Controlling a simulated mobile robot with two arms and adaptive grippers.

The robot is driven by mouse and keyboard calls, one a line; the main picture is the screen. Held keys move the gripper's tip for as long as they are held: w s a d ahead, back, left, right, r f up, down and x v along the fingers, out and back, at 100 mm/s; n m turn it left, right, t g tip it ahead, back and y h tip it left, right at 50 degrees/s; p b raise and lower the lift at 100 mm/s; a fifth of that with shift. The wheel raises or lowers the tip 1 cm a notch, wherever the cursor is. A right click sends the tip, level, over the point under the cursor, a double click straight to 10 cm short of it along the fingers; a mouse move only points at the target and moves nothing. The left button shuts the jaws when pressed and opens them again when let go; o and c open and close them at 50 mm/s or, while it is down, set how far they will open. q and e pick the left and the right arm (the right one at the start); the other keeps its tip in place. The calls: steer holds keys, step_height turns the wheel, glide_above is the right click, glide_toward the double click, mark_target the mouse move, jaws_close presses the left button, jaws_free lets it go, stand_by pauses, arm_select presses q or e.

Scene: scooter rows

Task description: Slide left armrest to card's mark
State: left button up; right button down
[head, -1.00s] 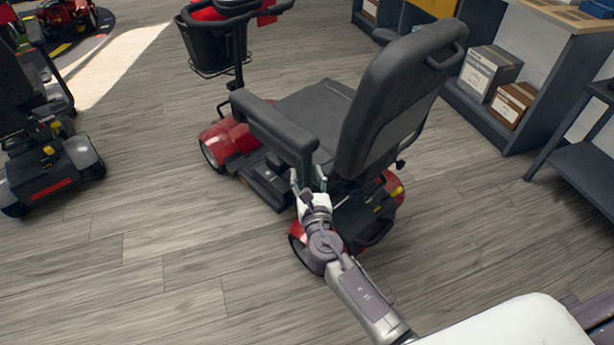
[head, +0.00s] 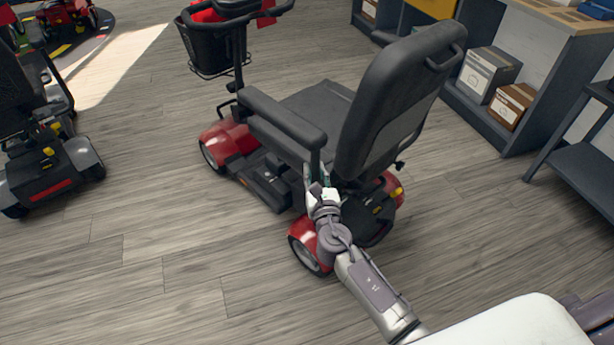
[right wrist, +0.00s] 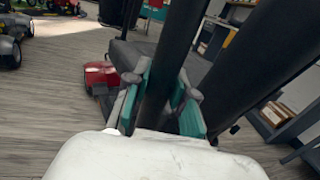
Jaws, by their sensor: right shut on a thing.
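The left armrest (head: 284,122) is a dark grey pad on an upright post, on the near side of a red and black scooter. My right gripper (head: 317,182) is shut on the armrest's post below the pad. In the right wrist view, the gripper's teal-padded fingers (right wrist: 160,103) stand on both sides of the dark post (right wrist: 170,60). The scooter's seat (head: 318,108) and tall backrest (head: 400,100) are beside the armrest. I cannot make out the card or its mark. My left gripper is not in view.
A second scooter (head: 45,150) stands at the left. Shelves with a white box (head: 487,74) and a brown box (head: 511,105) stand at the right, near a dark side table (head: 580,165). The wooden floor (head: 150,240) in front is clear.

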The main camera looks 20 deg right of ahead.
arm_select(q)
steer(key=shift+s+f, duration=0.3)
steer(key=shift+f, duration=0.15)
arm_select(e)
steer(key=shift+w+d+r, duration=0.1)
steer(key=shift+w+d, duration=0.25)
steer(key=shift+d, duration=0.5)
steer(key=c, duration=0.9)
jaws_free()
steer(key=shift+c, duration=0.2)
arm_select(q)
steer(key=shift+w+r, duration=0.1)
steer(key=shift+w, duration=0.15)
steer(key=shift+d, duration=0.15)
arm_select(e)
steer(key=shift+a, duration=0.1)
steer(key=s+a, duration=0.1)
steer(key=s, duration=1.1)
steer(key=shift+a, duration=0.25)
